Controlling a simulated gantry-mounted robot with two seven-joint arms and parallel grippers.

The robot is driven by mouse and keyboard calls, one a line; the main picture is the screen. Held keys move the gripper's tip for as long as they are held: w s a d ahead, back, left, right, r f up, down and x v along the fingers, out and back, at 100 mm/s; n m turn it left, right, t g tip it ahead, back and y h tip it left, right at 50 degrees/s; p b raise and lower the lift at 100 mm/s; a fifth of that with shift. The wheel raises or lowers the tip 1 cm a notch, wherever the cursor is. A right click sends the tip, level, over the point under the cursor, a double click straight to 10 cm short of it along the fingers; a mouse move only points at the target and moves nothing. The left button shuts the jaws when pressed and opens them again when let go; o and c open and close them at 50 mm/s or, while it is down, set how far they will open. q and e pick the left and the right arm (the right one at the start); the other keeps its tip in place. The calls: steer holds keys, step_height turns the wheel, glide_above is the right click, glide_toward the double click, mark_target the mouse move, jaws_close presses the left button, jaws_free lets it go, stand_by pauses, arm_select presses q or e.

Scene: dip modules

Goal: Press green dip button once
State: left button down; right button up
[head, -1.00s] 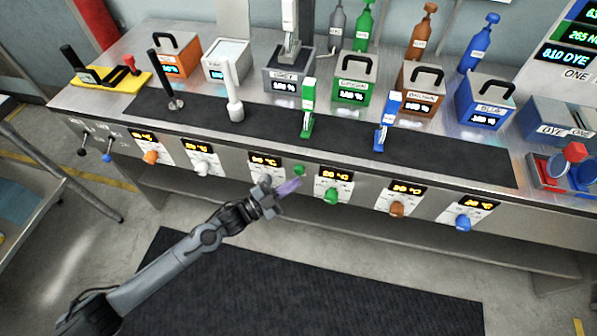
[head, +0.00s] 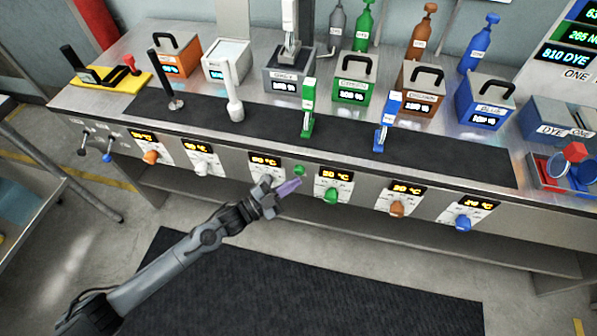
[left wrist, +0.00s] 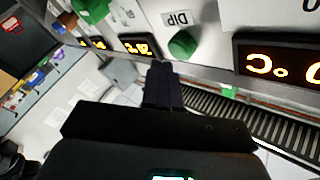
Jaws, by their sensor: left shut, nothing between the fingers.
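The green dip button (head: 299,170) is a small green round button on the bench's front panel, between two temperature displays. In the left wrist view a green button (left wrist: 183,44) sits beside an upside-down DIP label. My left gripper (head: 297,183) is shut and empty, its purple-looking fingertips just below and left of the button in the head view. In the left wrist view the dark fingertips (left wrist: 160,68) lie close to the button; I cannot tell whether they touch it. My right gripper is not in view.
A green knob (head: 331,195) sits to the right, under its display; other coloured knobs line the panel. On the bench above stand a green lever (head: 308,110), a blue lever (head: 386,122) and a green tank (head: 352,92). The floor mat (head: 300,285) below is clear.

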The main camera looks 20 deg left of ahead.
arm_select(q)
steer(key=shift+w, duration=0.1)
steer(key=shift+w, duration=0.3)
